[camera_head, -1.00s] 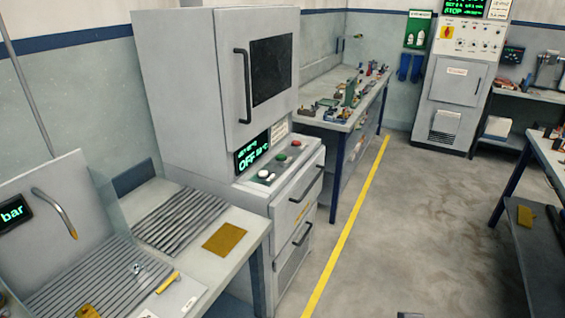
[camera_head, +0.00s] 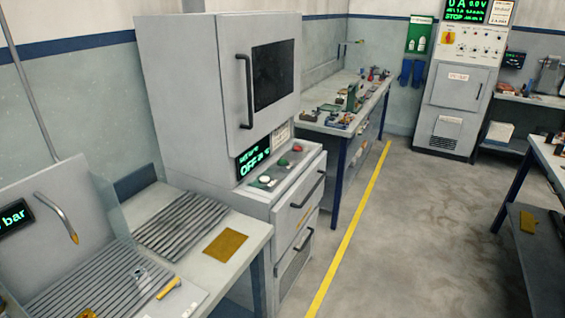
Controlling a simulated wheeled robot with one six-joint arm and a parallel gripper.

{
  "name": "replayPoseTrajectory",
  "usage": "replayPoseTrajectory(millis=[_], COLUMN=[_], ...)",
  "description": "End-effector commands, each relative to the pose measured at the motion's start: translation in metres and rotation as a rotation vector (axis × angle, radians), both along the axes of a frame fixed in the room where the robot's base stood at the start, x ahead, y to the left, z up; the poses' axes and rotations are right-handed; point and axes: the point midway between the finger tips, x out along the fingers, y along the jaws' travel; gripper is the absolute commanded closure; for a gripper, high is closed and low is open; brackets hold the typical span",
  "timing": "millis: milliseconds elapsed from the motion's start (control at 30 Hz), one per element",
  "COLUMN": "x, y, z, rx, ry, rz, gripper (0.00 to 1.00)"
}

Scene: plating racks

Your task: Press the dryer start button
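The dryer (camera_head: 196,95) is a tall grey cabinet with a dark window and a vertical handle. Its green-lit display (camera_head: 254,164) reads OFF. On the sloped panel below are a white button (camera_head: 265,181), a green button (camera_head: 283,162) and a red button (camera_head: 297,148). Their labels are too small to read, so I cannot tell from text which one is start. Nothing touches the panel. My gripper is not in view.
A sink bench (camera_head: 190,273) with grooved drainboards stands at the left, with a brown pad (camera_head: 225,245). A cluttered workbench (camera_head: 330,126) stands behind the dryer. A yellow floor line (camera_head: 345,241) runs past; the floor (camera_head: 420,230) right of it is clear.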

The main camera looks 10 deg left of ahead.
Motion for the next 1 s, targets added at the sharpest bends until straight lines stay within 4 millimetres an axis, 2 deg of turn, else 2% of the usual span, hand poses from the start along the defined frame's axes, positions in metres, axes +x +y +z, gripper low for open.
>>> replayPoseTrajectory(millis=[67, 900, 1000], x=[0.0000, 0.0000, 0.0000], y=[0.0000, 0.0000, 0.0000], z=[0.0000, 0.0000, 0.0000], rx=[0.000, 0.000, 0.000], ry=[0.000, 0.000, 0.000], rz=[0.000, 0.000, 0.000], gripper=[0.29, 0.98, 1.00])
